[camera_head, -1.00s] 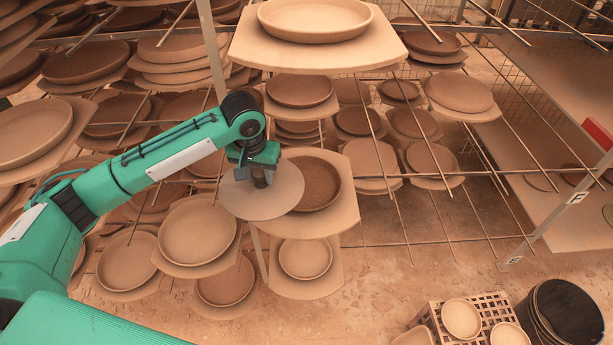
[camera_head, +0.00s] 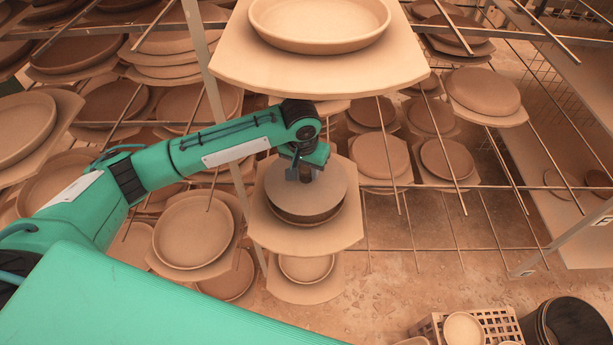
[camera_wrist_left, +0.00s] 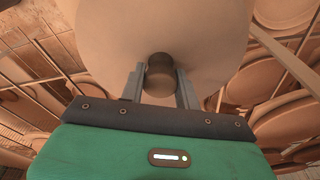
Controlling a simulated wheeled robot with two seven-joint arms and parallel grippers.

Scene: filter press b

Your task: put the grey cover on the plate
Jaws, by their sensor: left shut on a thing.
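The grey cover (camera_head: 322,188) is a thin round disc with a dark knob (camera_wrist_left: 160,75) at its middle. My left gripper (camera_head: 306,172) is shut on that knob from above; in the left wrist view the two fingers stand on either side of it. The cover is over the brown plate (camera_head: 300,217), whose front rim and side show below it. The plate sits on a pale board (camera_head: 335,236) on the rack. Whether the cover touches the plate's rim all round cannot be told. My right gripper is not in view.
A crate (camera_head: 430,325) and dark bucket (camera_head: 575,325) stand at lower right.

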